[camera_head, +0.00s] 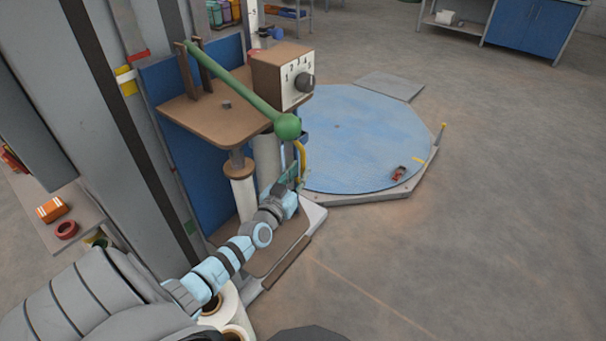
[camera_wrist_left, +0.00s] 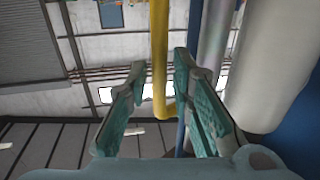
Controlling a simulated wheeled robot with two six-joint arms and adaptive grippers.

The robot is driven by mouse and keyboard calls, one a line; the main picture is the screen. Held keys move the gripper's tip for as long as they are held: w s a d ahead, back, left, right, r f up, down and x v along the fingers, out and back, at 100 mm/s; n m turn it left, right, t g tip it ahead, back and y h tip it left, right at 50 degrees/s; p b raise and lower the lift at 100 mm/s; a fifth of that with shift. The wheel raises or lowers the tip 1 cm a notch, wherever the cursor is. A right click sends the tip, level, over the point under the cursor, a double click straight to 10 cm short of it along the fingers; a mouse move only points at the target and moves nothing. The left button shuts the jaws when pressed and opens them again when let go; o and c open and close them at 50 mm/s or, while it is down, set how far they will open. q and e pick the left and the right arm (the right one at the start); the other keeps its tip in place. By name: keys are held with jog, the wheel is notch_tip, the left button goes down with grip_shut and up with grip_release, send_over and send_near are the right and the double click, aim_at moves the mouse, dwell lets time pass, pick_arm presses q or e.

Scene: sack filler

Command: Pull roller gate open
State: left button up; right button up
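The carriage holds a white film roll (camera_head: 243,192) and a grey roller (camera_head: 268,158) under a brown plate (camera_head: 215,115). A yellow curved handle (camera_head: 301,155) stands at its right side, apparently the roller gate's handle. My left gripper (camera_head: 292,173) is at the handle's lower part. In the left wrist view the yellow handle (camera_wrist_left: 158,50) runs down between the two fingers of the open left gripper (camera_wrist_left: 160,82), with space visible on both sides. Its lower end bends right. My right gripper is not in view.
A green lever (camera_head: 240,88) with a ball end slants above the carriage, beside a dial box (camera_head: 283,75). A blue turntable (camera_head: 365,135) lies behind, with a small red object (camera_head: 398,173) on it. The floor (camera_head: 480,240) to the right is clear.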

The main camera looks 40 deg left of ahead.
pick_arm(q)
jog(key=shift+w+a+f+b, duration=0.2)
jog(key=shift+w+b, duration=0.1)
jog(key=shift+w, duration=0.45)
jog(key=shift+w+a+r, duration=0.1)
jog(key=shift+w+r, duration=0.15)
jog(key=shift+w, duration=0.35)
grip_shut()
